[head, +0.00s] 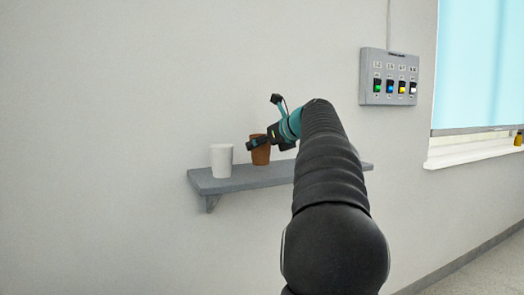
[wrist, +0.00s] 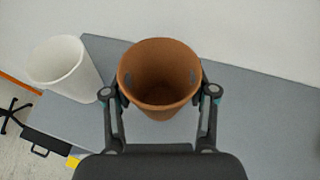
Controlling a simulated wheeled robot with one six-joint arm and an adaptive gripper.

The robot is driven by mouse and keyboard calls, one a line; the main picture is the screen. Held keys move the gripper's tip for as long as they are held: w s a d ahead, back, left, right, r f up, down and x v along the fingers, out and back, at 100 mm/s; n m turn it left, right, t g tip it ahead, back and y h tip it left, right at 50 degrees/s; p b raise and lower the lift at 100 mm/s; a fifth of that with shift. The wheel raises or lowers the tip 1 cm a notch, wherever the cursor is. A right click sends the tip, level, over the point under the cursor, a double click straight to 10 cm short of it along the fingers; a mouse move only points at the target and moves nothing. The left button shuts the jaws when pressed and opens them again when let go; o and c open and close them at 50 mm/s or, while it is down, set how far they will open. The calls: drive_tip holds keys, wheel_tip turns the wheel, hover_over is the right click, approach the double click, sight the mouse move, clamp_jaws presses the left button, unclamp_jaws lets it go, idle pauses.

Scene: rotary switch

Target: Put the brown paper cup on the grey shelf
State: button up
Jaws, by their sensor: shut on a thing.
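The brown paper cup (head: 261,151) is upright at the grey shelf (head: 230,184), right of a white cup. My gripper (head: 257,142) is shut on the brown cup from the side. In the wrist view the brown cup (wrist: 159,75) sits between the two fingers of my gripper (wrist: 160,95), its open rim facing the camera. The grey shelf (wrist: 255,110) lies beneath it in that view. The cup's base is over the shelf board; I cannot tell whether it rests on the board or hovers just above it.
A white cup (head: 222,160) stands on the shelf just left of the brown cup. A grey switch panel (head: 390,78) with coloured switches is on the wall at upper right. A window with a blue blind (head: 482,65) is farther right. My arm hides part of the shelf's right side.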

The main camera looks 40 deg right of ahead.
drive_tip(key=shift+f, duration=0.95)
drive_tip(key=o, duration=0.8)
drive_tip(key=shift+f, duration=0.1)
drive_tip(key=shift+c, duration=0.2)
drive_tip(key=shift+s+r, duration=0.1)
drive_tip(key=shift+r, duration=0.1)
drive_tip(key=v, duration=1.1)
drive_tip(key=shift+s+r, duration=0.15)
drive_tip(key=shift+s, duration=0.25)
